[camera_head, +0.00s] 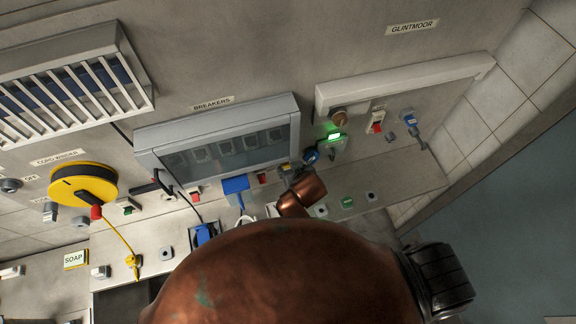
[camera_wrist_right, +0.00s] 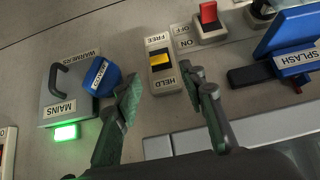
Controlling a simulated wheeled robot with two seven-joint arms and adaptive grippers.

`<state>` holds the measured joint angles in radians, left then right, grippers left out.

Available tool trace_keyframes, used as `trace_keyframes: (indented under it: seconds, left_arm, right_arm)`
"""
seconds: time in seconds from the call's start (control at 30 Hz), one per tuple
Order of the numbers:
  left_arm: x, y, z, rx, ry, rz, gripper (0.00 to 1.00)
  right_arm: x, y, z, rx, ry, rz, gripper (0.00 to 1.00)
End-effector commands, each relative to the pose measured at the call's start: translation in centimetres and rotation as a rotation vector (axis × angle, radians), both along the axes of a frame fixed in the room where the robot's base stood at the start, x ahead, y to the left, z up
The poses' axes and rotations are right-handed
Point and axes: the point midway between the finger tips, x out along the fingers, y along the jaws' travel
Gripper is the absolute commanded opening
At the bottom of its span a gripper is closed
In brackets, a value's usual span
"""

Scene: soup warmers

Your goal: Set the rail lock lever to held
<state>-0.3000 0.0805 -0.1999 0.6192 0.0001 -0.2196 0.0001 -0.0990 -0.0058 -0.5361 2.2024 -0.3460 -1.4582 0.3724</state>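The rail lock is a pale plate (camera_wrist_right: 158,84) with a yellow lever (camera_wrist_right: 160,60) in a dark slot, marked FREE at its far end and HELD at its near end. The yellow lever sits nearer the FREE end. My right gripper (camera_wrist_right: 166,86) is open, its two fingers on either side of the plate's near part in the wrist view, with nothing between them. I cannot tell how far the fingertips are from the panel. In the head view my right gripper (camera_head: 291,171) is small and partly hidden by my copper arm, and the lever cannot be made out. My left gripper is not in view.
Right are a red ON/OFF switch (camera_wrist_right: 209,22) and a blue SPLASH flap (camera_wrist_right: 288,42). The breaker cabinet (camera_head: 222,142) juts out above.

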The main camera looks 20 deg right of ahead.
Motion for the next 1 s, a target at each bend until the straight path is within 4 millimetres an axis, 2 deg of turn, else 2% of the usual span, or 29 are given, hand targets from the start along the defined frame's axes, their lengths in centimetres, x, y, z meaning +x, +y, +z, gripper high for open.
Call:
trace_keyframes:
  seconds: [0.2,0.4,1.0]
  left_arm:
    - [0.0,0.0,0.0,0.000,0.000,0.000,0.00]
    - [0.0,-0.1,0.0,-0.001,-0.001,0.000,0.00]
    - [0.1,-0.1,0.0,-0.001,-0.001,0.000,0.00]
  right_arm:
    - [-2.8,0.0,3.3,0.003,-0.002,0.000,0.38]
    - [-4.2,-0.1,4.8,0.001,0.000,0.000,0.38]
    - [-4.4,-0.1,5.1,0.000,0.000,0.000,0.38]
